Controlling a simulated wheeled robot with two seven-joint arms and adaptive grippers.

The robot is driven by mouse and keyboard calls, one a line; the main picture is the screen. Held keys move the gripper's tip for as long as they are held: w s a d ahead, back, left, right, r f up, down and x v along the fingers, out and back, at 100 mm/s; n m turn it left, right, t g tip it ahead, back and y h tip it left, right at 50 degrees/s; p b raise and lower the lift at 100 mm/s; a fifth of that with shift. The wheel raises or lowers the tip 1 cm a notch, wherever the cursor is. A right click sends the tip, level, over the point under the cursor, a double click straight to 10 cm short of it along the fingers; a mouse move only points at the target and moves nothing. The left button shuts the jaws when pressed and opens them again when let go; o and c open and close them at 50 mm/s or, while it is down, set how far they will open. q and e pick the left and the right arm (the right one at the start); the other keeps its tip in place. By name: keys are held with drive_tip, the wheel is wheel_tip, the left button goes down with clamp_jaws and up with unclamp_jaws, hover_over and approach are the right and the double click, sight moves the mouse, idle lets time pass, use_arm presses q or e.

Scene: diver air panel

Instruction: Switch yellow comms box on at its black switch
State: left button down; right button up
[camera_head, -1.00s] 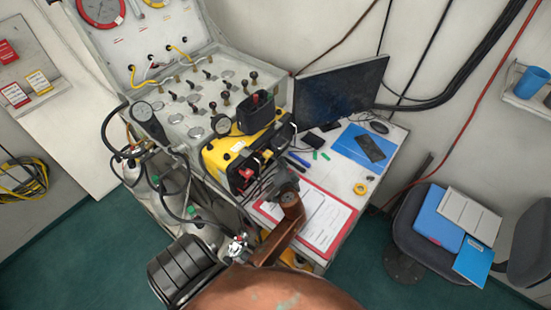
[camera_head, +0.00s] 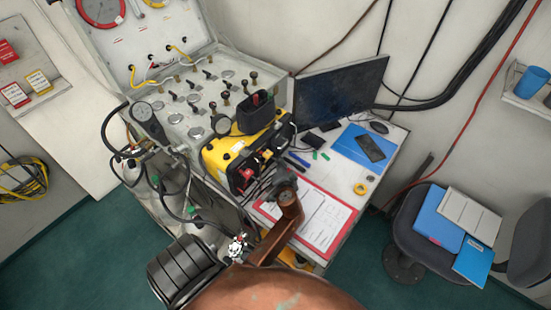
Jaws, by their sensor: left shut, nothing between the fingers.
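The yellow comms box (camera_head: 224,153) sits on the desk in the middle of the view, with a black block with a red top (camera_head: 256,113) standing on it. Its dark front faces down and right, with red parts (camera_head: 245,178) and thin leads. I cannot make out the black switch there. My left gripper (camera_head: 280,169) is small and dark grey at the end of my brown arm. It is shut and empty, close to the right end of the box front. I cannot tell whether it touches the box. My right gripper is not in view.
A red clipboard (camera_head: 347,212) with papers lies right of my arm. A black monitor (camera_head: 339,88) and the grey valve panel (camera_head: 180,115) stand behind. Hoses and gas bottles crowd the left side. Pens and a blue folder (camera_head: 364,144) lie to the right.

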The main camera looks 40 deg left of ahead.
use_arm(q)
drive_tip(key=shift+a, duration=0.3)
idle(0.4)
drive_tip(key=shift+d, duration=0.15)
drive_tip(key=shift+d, duration=0.6)
drive_tip(key=shift+w+d+r+b, duration=0.1)
drive_tip(key=shift+d+b, duration=0.05)
drive_tip(key=shift+d, duration=0.7)
drive_tip(key=shift+w+d+r+b, duration=0.1)
drive_tip(key=shift+w+d+r, duration=0.05)
drive_tip(key=shift+d, duration=0.65)
drive_tip(key=shift+w+d+r+b, duration=0.1)
drive_tip(key=shift+d+b, duration=0.05)
drive_tip(key=shift+d, duration=0.7)
